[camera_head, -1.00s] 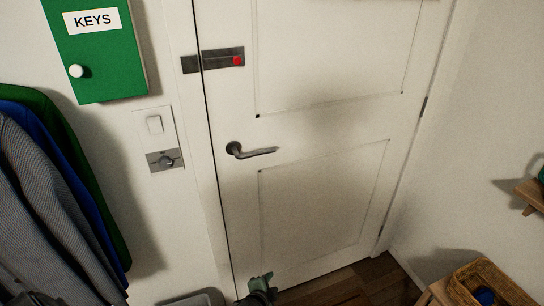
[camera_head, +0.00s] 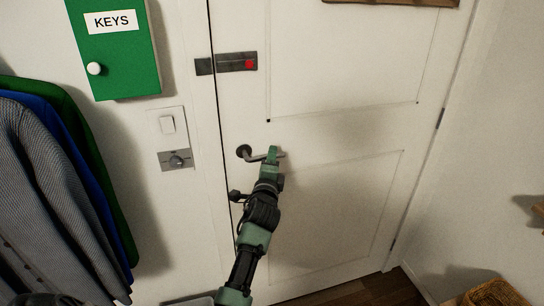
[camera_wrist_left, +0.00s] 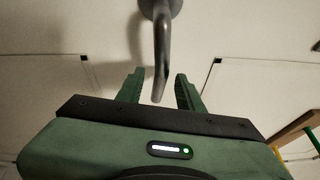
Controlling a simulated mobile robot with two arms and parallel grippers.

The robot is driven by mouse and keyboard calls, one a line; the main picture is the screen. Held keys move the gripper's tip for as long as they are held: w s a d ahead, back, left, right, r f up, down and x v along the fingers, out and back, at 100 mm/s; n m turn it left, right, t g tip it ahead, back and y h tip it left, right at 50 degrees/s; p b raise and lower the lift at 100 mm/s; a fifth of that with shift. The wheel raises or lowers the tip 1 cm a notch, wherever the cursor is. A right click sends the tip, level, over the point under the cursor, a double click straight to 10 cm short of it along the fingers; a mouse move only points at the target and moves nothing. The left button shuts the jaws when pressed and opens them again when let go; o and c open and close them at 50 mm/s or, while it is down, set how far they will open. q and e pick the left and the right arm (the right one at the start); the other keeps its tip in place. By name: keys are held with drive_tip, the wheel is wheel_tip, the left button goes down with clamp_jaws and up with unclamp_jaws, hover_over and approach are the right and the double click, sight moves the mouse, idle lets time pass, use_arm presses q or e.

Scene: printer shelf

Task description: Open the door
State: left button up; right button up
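The white door (camera_head: 330,215) is shut in its frame. Its dark lever handle (camera_head: 245,152) sticks out at the left side of the door and points right. My left gripper (camera_head: 273,157) has reached up to the handle's free end. In the left wrist view, the lever (camera_wrist_left: 161,50) reaches down between my two green fingers (camera_wrist_left: 160,88). They are open, with a visible gap on each side of it. Above the handle, a dark latch plate (camera_head: 230,63) with a red spot spans the door's edge. My right gripper is not in view.
A green key cabinet (camera_head: 118,60), a light switch (camera_head: 167,124) and a dial plate (camera_head: 177,160) are on the wall left of the door. Coats (camera_head: 55,190) hang at the far left. A wicker basket (camera_head: 495,293) stands at the lower right.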

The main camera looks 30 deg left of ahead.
use_arm(q)
drive_tip(key=shift+w+a, duration=0.35)
drive_tip(key=shift+w, duration=0.3)
clamp_jaws()
idle(1.0)
